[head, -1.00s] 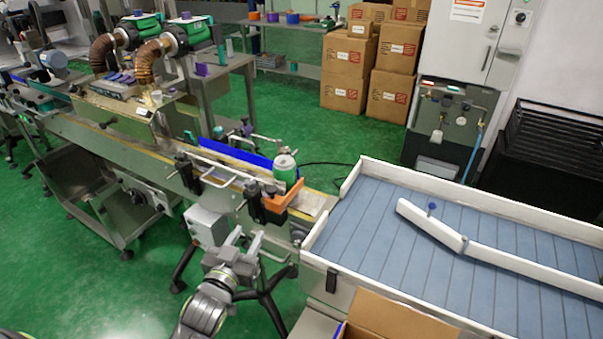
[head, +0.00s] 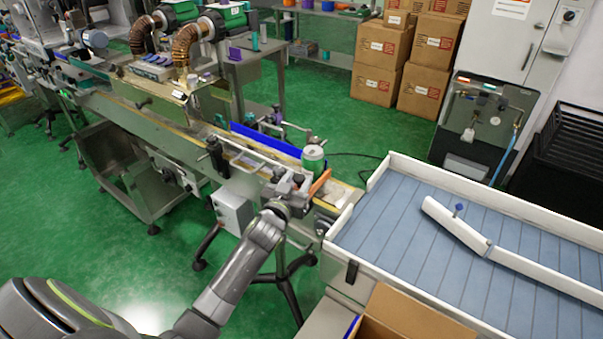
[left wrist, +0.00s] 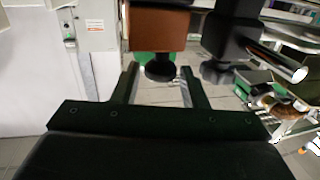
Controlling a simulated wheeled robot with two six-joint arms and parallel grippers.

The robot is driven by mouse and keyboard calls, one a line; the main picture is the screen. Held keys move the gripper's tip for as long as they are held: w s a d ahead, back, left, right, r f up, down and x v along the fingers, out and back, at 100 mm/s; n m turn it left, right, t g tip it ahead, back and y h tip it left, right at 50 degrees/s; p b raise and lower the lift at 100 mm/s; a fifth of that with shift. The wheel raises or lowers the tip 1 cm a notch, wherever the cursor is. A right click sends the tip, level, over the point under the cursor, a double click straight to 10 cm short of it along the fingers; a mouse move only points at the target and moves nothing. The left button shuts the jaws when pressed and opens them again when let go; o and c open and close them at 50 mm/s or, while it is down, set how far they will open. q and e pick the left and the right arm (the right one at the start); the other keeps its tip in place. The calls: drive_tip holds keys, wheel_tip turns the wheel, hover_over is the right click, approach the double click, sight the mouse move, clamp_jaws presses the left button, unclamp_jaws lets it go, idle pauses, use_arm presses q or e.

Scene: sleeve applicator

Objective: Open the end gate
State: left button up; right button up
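The orange end gate (head: 320,183) stands across the conveyor's end, beside a green and silver can (head: 313,158). In the left wrist view an orange-brown block (left wrist: 158,26), apparently part of the gate, shows at the top with a black knob (left wrist: 160,68) under it. My left gripper (head: 290,184) is at the conveyor's near side by the gate. Its two fingers (left wrist: 158,78) stand apart, with the knob appearing between their tips; I cannot tell whether they touch it. The gripper partly hides the gate's near end in the head view. My right gripper is not in view.
A second black clamp with a metal rod (left wrist: 275,60) is close to the right of the fingers. A guide rail (head: 245,155) runs along the conveyor. The blue belt table (head: 400,235) and an open carton (head: 405,318) lie to the right.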

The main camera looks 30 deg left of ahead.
sight(302, 174)
use_arm(q)
drive_tip(key=shift+w+a, duration=0.15)
drive_tip(key=shift+w, duration=1.35)
drive_tip(key=shift+c, duration=0.5)
clamp_jaws()
